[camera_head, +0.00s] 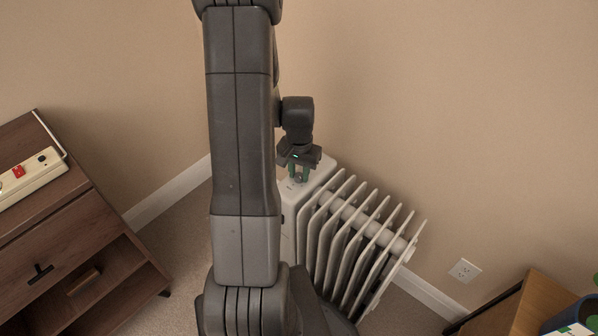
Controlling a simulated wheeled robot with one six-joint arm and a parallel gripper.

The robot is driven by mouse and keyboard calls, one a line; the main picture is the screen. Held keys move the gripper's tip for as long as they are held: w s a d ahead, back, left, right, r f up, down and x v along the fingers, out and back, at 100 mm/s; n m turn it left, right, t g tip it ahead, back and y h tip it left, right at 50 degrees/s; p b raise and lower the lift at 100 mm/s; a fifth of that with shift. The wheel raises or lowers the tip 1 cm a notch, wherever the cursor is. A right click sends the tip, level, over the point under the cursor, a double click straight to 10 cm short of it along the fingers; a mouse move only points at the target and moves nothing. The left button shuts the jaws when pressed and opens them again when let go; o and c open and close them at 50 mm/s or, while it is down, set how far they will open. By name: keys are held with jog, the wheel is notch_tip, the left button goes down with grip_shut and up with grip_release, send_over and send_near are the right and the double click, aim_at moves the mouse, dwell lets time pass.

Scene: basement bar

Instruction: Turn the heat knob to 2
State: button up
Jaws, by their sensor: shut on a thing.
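A white oil-filled radiator (330,232) with several fins stands on the carpet near the corner, right of my arm. My gripper (299,178) points down onto the top of the radiator's control end (322,176). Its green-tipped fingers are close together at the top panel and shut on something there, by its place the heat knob. The knob itself is hidden by the fingers, so its setting and marks cannot be read. My arm covers part of the control end's left side.
A dark wooden cabinet (60,225) with a power strip (28,178) on it stands at the left. A wooden piece of furniture (535,300) is at the lower right. A wall outlet (464,270) is right of the radiator. Walls meet behind the radiator.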

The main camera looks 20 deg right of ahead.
aim_at(299, 175)
jog(key=shift+m, duration=0.3)
jog(key=o, duration=1)
notch_tip(299, 175, up, 14)
jog(key=p, duration=0.2)
jog(key=shift+p, duration=0.35)
jog(key=shift+f, duration=0.1)
notch_tip(299, 175, down, 14)
jog(key=b, duration=0.2)
jog(key=shift+b, duration=0.4)
